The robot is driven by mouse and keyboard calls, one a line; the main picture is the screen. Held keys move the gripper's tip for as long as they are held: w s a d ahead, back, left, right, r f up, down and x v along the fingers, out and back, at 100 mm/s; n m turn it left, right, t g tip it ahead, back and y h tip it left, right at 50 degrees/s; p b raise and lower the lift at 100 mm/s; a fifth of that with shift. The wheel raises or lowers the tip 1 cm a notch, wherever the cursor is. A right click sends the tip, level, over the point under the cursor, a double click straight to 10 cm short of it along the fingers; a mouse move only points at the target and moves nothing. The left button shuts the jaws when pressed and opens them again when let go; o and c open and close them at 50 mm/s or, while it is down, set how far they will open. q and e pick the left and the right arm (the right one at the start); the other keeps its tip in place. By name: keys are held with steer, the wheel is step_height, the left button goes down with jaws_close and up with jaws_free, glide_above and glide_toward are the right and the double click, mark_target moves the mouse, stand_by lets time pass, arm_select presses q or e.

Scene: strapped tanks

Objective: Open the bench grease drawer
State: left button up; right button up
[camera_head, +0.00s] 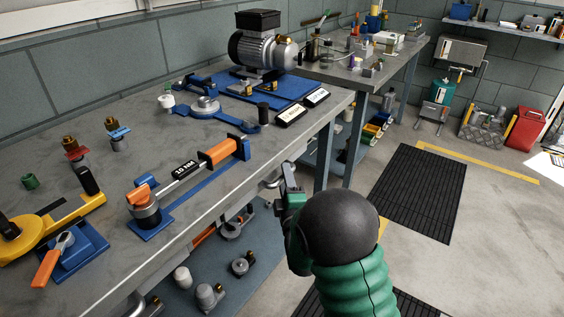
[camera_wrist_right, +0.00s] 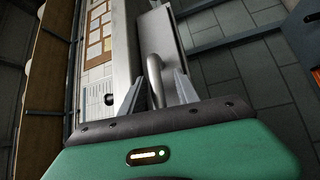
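My right gripper (camera_head: 290,187) is beside the front edge of the bench, just below the worktop. In the right wrist view the gripper (camera_wrist_right: 158,88) is open, with one finger on each side of a rounded metal handle (camera_wrist_right: 155,76). Gaps show between the handle and the fingers. The handle belongs to a grey metal drawer front (camera_wrist_right: 169,40) under the bench top. In the head view the worktop edge hides most of the drawer, and a bit of its handle (camera_head: 272,181) shows left of my gripper. I cannot see the drawer pulled out. My left gripper is not in view.
The workbench (camera_head: 95,110) carries a motor (camera_head: 262,50), an orange-handled torque wrench (camera_head: 218,152) and several fittings. A lower shelf (camera_head: 262,270) holds metal parts. Open floor (camera_head: 480,245) and a black mat (camera_head: 418,195) lie right of the bench.

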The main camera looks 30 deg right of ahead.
steer(key=shift+w+d, duration=0.2)
steer(key=shift+d, duration=0.35)
steer(key=shift+s+a+r, duration=0.1)
steer(key=shift+a+r, duration=0.1)
steer(key=shift+a, duration=0.2)
steer(key=shift+a+r, duration=0.1)
steer(key=shift+a, duration=0.1)
steer(key=shift+c, duration=1)
steer(key=c, duration=0.5)
steer(key=shift+d, duration=0.3)
jaws_close()
steer(key=shift+s, duration=0.1)
